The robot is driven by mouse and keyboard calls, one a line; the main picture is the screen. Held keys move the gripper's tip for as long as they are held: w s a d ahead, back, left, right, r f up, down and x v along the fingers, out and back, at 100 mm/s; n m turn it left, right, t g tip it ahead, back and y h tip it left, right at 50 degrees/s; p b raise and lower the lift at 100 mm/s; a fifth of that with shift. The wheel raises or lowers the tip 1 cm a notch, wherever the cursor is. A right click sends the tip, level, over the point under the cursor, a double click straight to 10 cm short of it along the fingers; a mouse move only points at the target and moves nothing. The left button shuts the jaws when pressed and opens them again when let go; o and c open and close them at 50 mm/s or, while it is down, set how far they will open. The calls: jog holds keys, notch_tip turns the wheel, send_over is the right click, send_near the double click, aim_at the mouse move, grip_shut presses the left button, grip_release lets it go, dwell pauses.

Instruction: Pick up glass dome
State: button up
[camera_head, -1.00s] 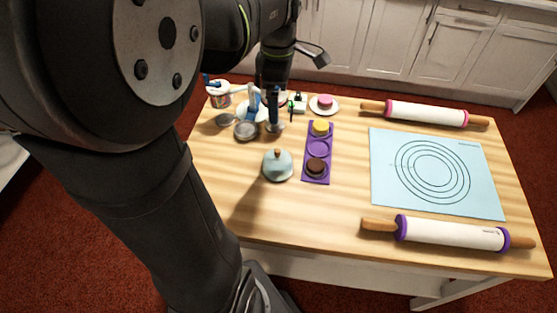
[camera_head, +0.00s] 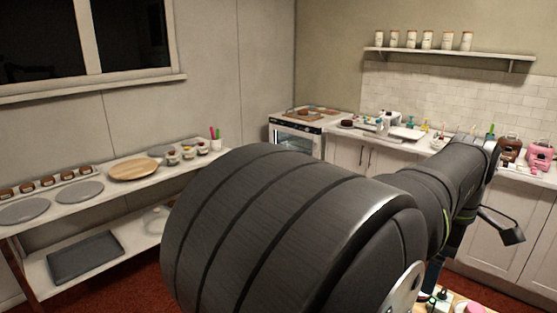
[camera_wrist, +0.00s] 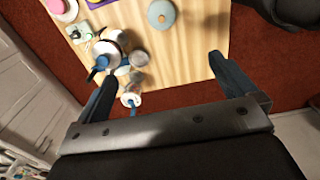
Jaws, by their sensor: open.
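A pale blue-grey dome with a small brown knob (camera_wrist: 162,12) stands on the wooden table at the top of the wrist view. In the head view my arm fills the middle, and neither the gripper's fingers nor this dome shows there.
In the wrist view a white container with blue (camera_wrist: 131,99) and a metal bowl (camera_wrist: 139,58) stand near the left finger. The wooden table (camera_wrist: 190,55) is clear below the dome.

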dwell(0.4)
jog(key=w+a+f+n+h, duration=0.15)
jog(key=a+f+n, duration=0.25)
jog(key=f, duration=0.5)
jog(key=a+f+n+h, duration=0.3)
jog(key=f, duration=0.6)
jog(key=shift+g, duration=0.4)
jog(key=x, duration=1.1)
jog(key=shift+s+a+f, duration=0.1)
jog(key=shift+x, duration=3.1)
jog(key=shift+s, duration=0.1)
jog(key=c, duration=0.9)
